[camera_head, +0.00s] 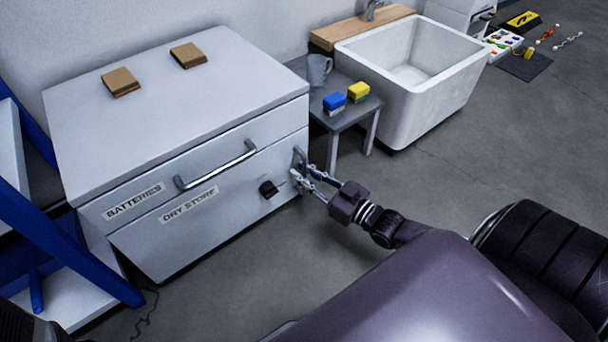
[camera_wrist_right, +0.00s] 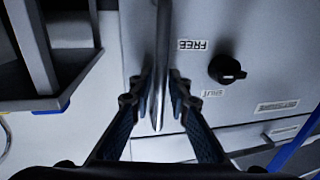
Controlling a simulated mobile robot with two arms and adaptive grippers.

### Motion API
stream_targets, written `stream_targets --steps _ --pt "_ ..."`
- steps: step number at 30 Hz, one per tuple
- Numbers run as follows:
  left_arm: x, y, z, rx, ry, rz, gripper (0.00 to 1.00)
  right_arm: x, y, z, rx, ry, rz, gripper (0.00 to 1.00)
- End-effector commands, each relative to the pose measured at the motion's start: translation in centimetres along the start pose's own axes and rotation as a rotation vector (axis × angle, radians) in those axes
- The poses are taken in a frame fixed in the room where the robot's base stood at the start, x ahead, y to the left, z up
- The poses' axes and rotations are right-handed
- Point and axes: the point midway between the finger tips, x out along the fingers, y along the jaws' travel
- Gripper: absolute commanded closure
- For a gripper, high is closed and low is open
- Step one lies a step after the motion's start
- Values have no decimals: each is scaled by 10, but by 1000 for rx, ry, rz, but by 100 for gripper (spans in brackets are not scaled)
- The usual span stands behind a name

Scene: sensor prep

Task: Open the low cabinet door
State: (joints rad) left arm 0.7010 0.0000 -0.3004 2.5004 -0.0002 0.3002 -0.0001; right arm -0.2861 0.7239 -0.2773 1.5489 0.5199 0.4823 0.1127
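The low white cabinet (camera_head: 80,140) stands at the left. Its lower front is the door (camera_head: 225,215), labelled DRY STORE, and looks closed. A vertical bar handle (camera_head: 299,158) sits at the door's right edge, and a black knob (camera_head: 268,189) is left of it. In the right wrist view the handle (camera_wrist_right: 163,60) runs between my fingers, and the knob (camera_wrist_right: 227,69) is to the right, near a FREE label. My right gripper (camera_head: 307,178) is at the handle, its fingers (camera_wrist_right: 160,100) apart on either side. A firm hold does not show. My left gripper is not in view.
A drawer labelled BATTERIES with a bar handle (camera_head: 215,165) is above the door. A small grey table (camera_head: 345,117) with a mug and sponges stands close to the cabinet's right, before a white sink (camera_head: 440,90). A blue-framed rack (camera_head: 60,235) is at the left.

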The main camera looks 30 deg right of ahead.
Motion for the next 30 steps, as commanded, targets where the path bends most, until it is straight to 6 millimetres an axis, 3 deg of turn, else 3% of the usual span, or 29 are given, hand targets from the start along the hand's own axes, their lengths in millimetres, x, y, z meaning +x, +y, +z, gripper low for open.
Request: stream_targets --steps 3,8,23,30 --pt "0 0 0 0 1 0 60 0 0 0 0 0 0 84" --pt "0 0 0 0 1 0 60 0 0 0 0 0 0 100" --pt "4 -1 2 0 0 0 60 -5 -1 -1 3 -2 8 100" --pt "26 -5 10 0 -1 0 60 -32 -6 -4 6 -5 64 100"
